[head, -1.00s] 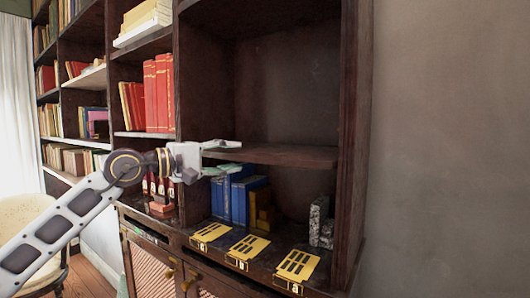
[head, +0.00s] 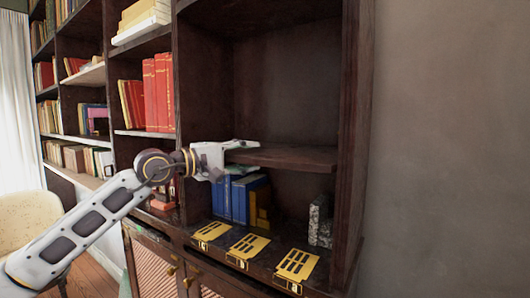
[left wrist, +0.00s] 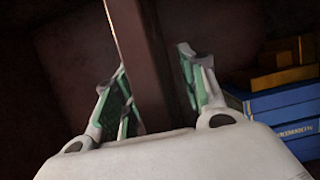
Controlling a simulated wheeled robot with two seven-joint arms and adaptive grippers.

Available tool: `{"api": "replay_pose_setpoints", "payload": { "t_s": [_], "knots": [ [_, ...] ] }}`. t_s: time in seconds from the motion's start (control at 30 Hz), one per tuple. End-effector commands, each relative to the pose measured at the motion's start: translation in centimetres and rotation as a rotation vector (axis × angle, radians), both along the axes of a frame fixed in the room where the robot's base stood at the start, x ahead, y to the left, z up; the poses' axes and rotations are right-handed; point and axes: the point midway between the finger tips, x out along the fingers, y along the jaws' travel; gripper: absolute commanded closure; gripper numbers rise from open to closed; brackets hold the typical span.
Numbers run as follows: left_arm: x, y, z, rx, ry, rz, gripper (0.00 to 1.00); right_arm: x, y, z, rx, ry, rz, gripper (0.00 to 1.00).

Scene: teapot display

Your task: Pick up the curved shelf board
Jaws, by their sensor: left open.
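The curved shelf board (head: 292,157) is a dark brown wooden shelf across the middle of the right-hand bookcase bay. My left gripper (head: 239,158) is at the board's left part, with one finger above it and one below. In the left wrist view, the board (left wrist: 143,45) runs between the two open green-lined fingers of the gripper (left wrist: 150,75). The fingers stand apart around its edge; I cannot tell whether either touches it. The left end of the board is partly hidden behind the gripper. My right gripper is not in view.
Blue books (head: 238,198) and a yellow book (head: 258,208) stand below the board, close under the gripper. A speckled grey block (head: 319,220) stands at the lower right. Yellow plates (head: 249,246) lie along the front ledge. Red books (head: 158,92) fill the bay to the left.

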Motion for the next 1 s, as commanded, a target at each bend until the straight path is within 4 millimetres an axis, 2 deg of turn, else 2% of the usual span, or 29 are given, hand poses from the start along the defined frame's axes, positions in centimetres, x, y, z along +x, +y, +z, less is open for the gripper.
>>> {"api": "replay_pose_setpoints", "payload": {
  "t_s": [0.17, 0.47, 1.0],
  "knots": [
    [0.0, 0.0, 0.0, 0.0, 0.0, 0.0, 0.6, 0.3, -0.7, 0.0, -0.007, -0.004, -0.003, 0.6],
    [0.0, 0.0, 0.0, 0.0, 0.0, 0.0, 0.99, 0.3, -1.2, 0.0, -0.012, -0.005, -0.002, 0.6],
    [-0.1, 0.1, 0.3, -0.004, -0.006, 0.0, 1.0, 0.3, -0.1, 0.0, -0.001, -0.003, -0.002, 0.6]
  ]
}}
